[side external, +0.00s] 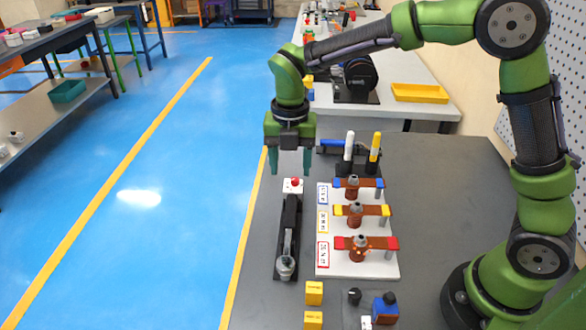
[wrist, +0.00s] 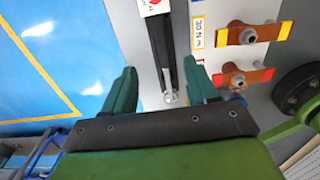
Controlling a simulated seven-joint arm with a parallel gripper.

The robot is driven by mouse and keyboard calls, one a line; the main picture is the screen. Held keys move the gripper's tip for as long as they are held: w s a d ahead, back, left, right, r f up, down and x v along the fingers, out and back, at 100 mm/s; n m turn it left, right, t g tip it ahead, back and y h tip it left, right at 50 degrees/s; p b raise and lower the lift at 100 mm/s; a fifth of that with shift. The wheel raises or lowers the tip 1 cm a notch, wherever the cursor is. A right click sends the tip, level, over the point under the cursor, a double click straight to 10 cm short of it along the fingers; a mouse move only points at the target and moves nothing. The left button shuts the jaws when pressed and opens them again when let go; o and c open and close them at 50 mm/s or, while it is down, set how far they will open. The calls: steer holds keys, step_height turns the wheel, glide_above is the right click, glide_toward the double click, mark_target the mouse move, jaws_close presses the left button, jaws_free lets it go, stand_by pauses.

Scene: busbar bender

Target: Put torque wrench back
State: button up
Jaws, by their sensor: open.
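A long black tool or holder with a silver rod and a round silver head (side external: 286,266) lies on the grey table, left of the white board. It looks like the torque wrench, but I cannot tell where wrench and holder divide. In the wrist view its black body (wrist: 162,40) runs from the top to a silver end between my fingers.
The white board (side external: 360,271) carries several coloured busbars with bolts and labels. A white marker (side external: 348,145) and a yellow one (side external: 374,147) stand upright behind it. Yellow blocks (side external: 314,293) and a blue box (side external: 385,308) sit near the front. Bare table lies right of the board.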

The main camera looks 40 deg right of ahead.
steer(key=s+d+r+m+t+y, duration=0.1)
steer(key=s+d+r+m+t, duration=0.15)
steer(key=s+r+m, duration=0.35)
steer(key=s+d+r+m+t, duration=0.1)
steer(key=s+d+r+m, duration=0.15)
steer(key=m, duration=0.55)
steer(key=s+d+r+m+t+y, duration=0.1)
steer(key=s+d+m+t, duration=0.2)
steer(key=s+m, duration=0.7)
steer(key=d+m, duration=0.1)
steer(key=m, duration=0.6)
steer(key=shift+r+t, duration=0.3)
steer(key=shift+t, duration=0.05)
steer(key=shift+c, duration=0.2)
